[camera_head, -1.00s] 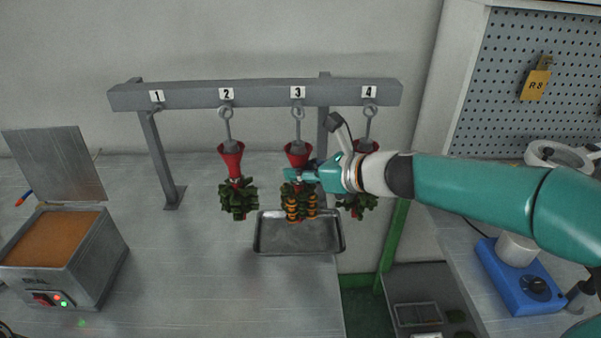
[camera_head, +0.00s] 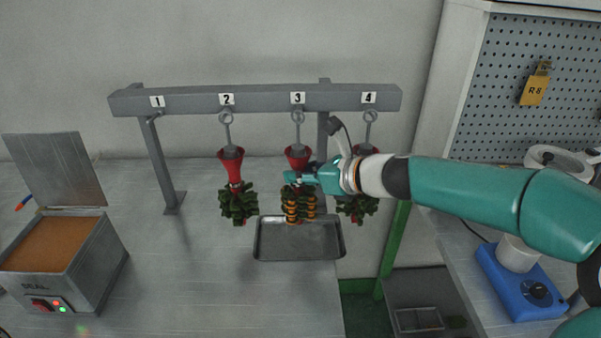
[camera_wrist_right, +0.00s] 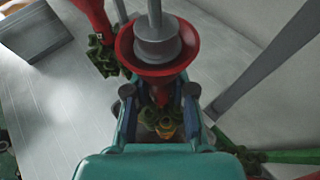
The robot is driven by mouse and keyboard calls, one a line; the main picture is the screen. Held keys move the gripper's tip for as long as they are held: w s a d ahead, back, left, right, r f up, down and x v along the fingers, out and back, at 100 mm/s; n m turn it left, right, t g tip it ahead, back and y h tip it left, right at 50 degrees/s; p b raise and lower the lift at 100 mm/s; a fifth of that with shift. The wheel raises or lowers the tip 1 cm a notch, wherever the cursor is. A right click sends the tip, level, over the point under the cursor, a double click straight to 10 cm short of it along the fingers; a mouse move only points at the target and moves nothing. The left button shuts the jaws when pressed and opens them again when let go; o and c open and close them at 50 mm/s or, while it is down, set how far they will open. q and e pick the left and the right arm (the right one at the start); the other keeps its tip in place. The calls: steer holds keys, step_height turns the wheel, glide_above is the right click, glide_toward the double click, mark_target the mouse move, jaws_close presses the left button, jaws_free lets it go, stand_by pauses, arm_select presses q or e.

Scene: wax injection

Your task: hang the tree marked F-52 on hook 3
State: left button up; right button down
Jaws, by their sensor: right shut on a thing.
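A tree (camera_head: 300,206) with a red funnel-shaped base and orange and green pieces hangs upright under the plate marked 3 (camera_head: 297,98), its rod and ring reaching the rail there. I cannot read any F-52 mark on it. My right gripper (camera_head: 296,178) is shut on this tree just below its red cup. In the right wrist view the red cup (camera_wrist_right: 184,62) and grey rod stand above my right gripper (camera_wrist_right: 160,110), with the tree's stem between the fingers. Whether the ring bears on the hook is too small to tell. My left gripper is not in view.
Green trees with red cups hang at plate 2 (camera_head: 237,203) and plate 4 (camera_head: 357,207), close on either side. Hook 1 (camera_head: 157,115) is empty. A metal tray (camera_head: 300,251) lies below. A wax box (camera_head: 60,262) stands at left.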

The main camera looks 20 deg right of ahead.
steer(key=c, duration=0.9)
jaws_free()
steer(key=v, duration=1.2)
